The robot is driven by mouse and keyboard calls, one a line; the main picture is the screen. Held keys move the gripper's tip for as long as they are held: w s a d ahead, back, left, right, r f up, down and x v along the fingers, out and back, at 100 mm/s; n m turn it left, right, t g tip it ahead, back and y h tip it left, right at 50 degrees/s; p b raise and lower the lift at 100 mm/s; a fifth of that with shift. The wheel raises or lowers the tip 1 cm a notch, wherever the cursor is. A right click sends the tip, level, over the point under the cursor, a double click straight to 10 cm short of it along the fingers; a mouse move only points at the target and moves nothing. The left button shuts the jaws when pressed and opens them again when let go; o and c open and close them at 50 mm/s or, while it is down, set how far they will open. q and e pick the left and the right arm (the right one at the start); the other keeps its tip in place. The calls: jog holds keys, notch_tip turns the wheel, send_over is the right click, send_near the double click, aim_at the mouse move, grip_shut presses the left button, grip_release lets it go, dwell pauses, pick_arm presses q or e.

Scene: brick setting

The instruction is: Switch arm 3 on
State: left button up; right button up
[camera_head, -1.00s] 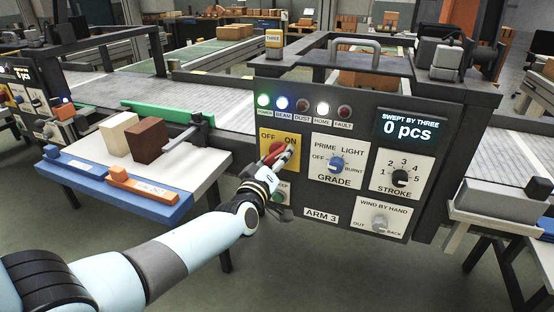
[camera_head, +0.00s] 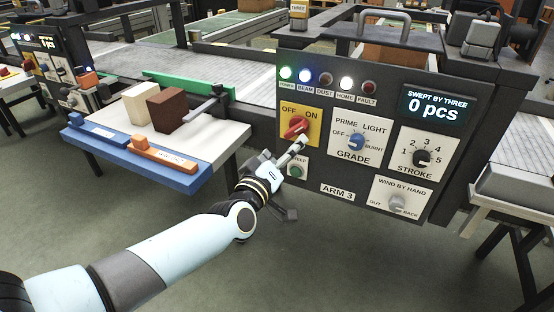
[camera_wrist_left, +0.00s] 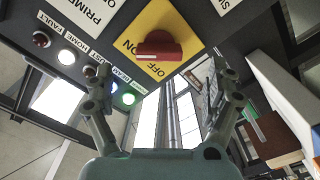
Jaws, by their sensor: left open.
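The ARM 3 panel (camera_head: 385,112) fills the right half of the head view. Its red OFF/ON knob (camera_head: 295,127) sits on a yellow plate (camera_head: 313,138); its bar slants up toward the ON label. The knob also shows in the wrist view (camera_wrist_left: 160,46), with its bar toward ON. The green POWER lamp (camera_head: 286,73), blue BEAM lamp (camera_head: 305,75) and white HOME lamp (camera_head: 346,83) are lit; DUST and FAULT look dark. My left gripper (camera_head: 295,149) is open and empty, just below the knob and apart from it. My right gripper is out of view.
Left is a side table (camera_head: 225,142) with a cream block (camera_head: 140,104), a brown block (camera_head: 167,109) and an orange piece (camera_head: 162,153).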

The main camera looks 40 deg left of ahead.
pick_arm(q)
jog(key=v, duration=0.4)
jog(key=shift+s, duration=0.1)
dwell(0.3)
jog(key=s+d+f+m+g+h+b, duration=0.15)
jog(key=s+f, duration=0.35)
jog(key=f, duration=0.5)
jog(key=s+f+m+g+b, duration=0.25)
jog(key=s+f, duration=0.25)
jog(key=f, duration=0.5)
jog(key=s+d+f+m+g+h+b, duration=0.1)
jog(key=s+f+m+g+b, duration=0.3)
jog(key=f, duration=0.6)
jog(key=s+f+m+g, duration=0.2)
jog(key=s+f+g, duration=0.2)
jog(key=s+f, duration=0.4)
jog(key=s+f+m+g, duration=0.1)
jog(key=s+f+g, duration=0.3)
jog(key=s, duration=1.8)
notch_tip(320, 180, down, 4)
jog(key=shift+r+m+g+h+p, duration=0.1)
jog(key=shift+m+g+h+p, duration=0.25)
jog(key=shift+m+p, duration=0.1)
jog(key=shift+a, duration=0.15)
